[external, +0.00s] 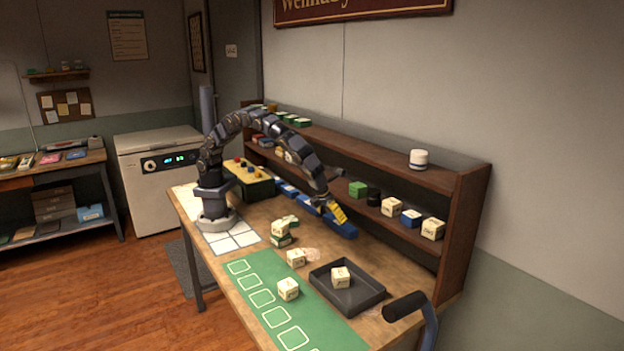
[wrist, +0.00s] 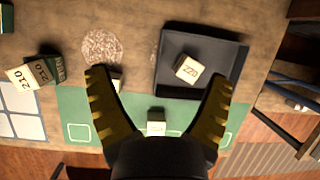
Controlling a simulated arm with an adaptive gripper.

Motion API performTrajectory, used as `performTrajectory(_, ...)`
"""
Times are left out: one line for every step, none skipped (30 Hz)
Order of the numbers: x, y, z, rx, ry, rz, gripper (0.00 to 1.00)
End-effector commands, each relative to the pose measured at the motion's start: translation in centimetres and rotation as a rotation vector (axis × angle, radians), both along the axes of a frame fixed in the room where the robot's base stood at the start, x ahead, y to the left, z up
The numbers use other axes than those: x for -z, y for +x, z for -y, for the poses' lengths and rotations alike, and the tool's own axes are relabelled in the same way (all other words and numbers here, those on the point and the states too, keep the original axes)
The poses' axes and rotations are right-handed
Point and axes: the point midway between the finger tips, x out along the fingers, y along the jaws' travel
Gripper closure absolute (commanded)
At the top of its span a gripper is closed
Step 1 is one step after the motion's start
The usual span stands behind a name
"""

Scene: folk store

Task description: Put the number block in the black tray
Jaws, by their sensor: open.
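The black tray (external: 365,290) lies on the workbench, and a cream number block (external: 340,277) sits inside it. The wrist view shows that block (wrist: 187,68), marked 220, in the tray (wrist: 217,52). Another cream block (external: 288,289) is on the green mat, also seen in the wrist view (wrist: 156,128). A third cream block (external: 296,258) is on the bench left of the tray, and my left finger partly hides it in the wrist view. My gripper (external: 338,212) is open and empty above the bench; its fingers (wrist: 157,76) spread wide in the wrist view.
More cream and green blocks (external: 280,234) are grouped left of the tray; one reads 210 in the wrist view (wrist: 22,78). A wooden shelf (external: 470,215) with blocks runs along the back. The green mat (external: 262,290) covers the front edge.

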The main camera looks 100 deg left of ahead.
Motion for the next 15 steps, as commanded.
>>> performTrajectory(-2.3, -0.8, -2.8, -0.132, -0.018, 0.017, 0.18)
performTrajectory(-3.3, -1.5, -4.4, -0.214, -0.030, 0.022, 0.18)
performTrajectory(-4.6, -2.5, -6.3, -0.324, -0.047, 0.030, 0.18)
performTrajectory(-5.5, -3.4, -7.7, -0.403, -0.059, 0.034, 0.18)
performTrajectory(-6.4, -4.4, -9.0, -0.484, -0.071, 0.040, 0.18)
performTrajectory(-7.4, -5.8, -10.7, -0.589, -0.090, 0.048, 0.18)
performTrajectory(-8.1, -6.9, -11.9, -0.671, -0.103, 0.051, 0.18)
performTrajectory(-8.9, -8.1, -12.9, -0.750, -0.119, 0.057, 0.18)
performTrajectory(-9.7, -9.8, -14.3, -0.855, -0.136, 0.062, 0.18)
performTrajectory(-10.4, -11.0, -15.3, -0.932, -0.152, 0.068, 0.18)
performTrajectory(-10.8, -12.4, -16.1, -1.010, -0.165, 0.069, 0.18)
performTrajectory(-11.5, -14.3, -17.1, -1.111, -0.185, 0.075, 0.18)
performTrajectory(-11.9, -15.7, -17.9, -1.188, -0.197, 0.076, 0.18)
performTrajectory(-12.2, -17.3, -18.5, -1.263, -0.210, 0.078, 0.18)
performTrajectory(-12.6, -19.2, -19.2, -1.363, -0.228, 0.079, 0.18)
